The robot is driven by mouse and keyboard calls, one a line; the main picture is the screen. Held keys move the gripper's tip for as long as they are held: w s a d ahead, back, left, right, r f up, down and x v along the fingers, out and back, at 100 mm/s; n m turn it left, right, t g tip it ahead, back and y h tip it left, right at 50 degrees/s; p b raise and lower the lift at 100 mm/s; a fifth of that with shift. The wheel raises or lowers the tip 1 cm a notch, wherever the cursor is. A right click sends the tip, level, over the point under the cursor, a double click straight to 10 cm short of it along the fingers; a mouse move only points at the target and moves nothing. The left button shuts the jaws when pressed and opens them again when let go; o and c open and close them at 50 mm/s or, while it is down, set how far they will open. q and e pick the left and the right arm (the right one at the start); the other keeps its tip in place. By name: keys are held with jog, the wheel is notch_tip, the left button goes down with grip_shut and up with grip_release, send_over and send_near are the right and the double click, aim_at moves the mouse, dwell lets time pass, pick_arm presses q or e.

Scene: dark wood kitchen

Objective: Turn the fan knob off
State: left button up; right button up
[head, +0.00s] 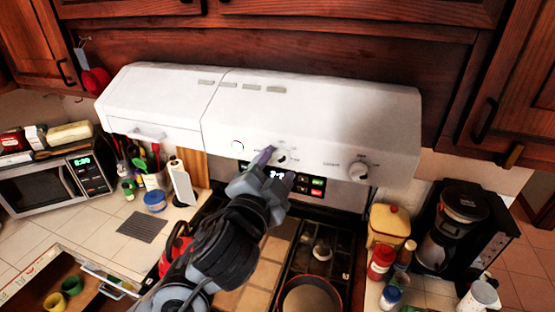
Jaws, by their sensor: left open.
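The white range hood (320,110) spans the upper middle of the head view. A round white knob (283,157) with small markings around it sits on the middle of its front panel. A second knob (360,171) sits further right with a small label on its left. The labels are too small to read surely, so I cannot tell which knob is the fan's. My left gripper (276,167) is open, its purple-grey fingers just in front of and below the middle knob. I cannot tell whether they touch it. My right gripper is not in view.
Below the hood is the stove with a pan (309,297) on it and a lit display panel (317,187) behind. A microwave (58,182) stands at left, a coffee maker (458,228) and jars at right. Dark cabinets hang above.

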pick_arm(q)
jog(key=shift+x, duration=0.9)
jog(key=c, duration=1)
